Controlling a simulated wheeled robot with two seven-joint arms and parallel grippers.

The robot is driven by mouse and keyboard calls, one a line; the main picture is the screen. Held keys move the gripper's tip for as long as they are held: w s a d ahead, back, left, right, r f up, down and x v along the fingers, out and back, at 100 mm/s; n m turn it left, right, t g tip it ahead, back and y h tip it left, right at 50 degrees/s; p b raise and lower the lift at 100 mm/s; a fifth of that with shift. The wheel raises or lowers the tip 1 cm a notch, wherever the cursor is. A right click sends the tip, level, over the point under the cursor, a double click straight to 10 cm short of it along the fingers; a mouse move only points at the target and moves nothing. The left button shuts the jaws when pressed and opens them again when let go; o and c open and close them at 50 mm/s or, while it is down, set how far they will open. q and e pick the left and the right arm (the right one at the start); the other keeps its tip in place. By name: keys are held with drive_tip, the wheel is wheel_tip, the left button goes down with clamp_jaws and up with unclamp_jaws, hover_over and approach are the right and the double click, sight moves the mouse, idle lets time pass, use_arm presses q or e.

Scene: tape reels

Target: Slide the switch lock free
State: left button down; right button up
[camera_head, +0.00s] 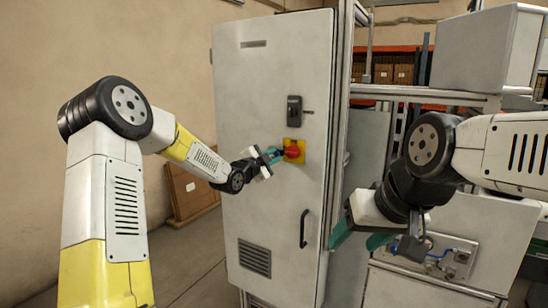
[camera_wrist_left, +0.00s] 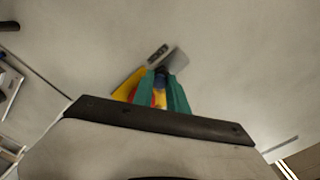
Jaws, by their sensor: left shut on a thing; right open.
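A red rotary switch (camera_head: 293,151) sits on a yellow plate (camera_head: 294,160) on the grey cabinet door. My left gripper (camera_head: 272,155) is at the left side of the switch, its teal fingers shut. In the left wrist view, the fingers (camera_wrist_left: 162,95) close on a small blue and dark thing, seemingly the switch lock (camera_wrist_left: 161,79), in front of the yellow plate (camera_wrist_left: 127,88). Most of the lock is hidden by the fingers, so I cannot tell whether it still engages the switch. My right gripper (camera_head: 358,240) is open and empty, right of the cabinet.
The tall grey cabinet (camera_head: 255,95) has a black latch (camera_head: 294,110) above the switch and a black handle (camera_head: 304,228) below. A grey unit with a fitted panel (camera_head: 450,262) stands right, near my right gripper. Brown panels (camera_head: 190,192) lean on the left wall.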

use_arm(q)
drive_tip(key=shift+a, duration=0.1)
drive_tip(key=shift+w+a, duration=0.35)
drive_tip(key=shift+a, duration=0.25)
drive_tip(key=shift+w+a, duration=0.3)
drive_tip(key=shift+a, duration=0.25)
drive_tip(key=c, duration=1.3)
unclamp_jaws()
drive_tip(key=v, duration=0.7)
drive_tip(key=shift+s+a, duration=0.2)
drive_tip(key=shift+s, duration=0.1)
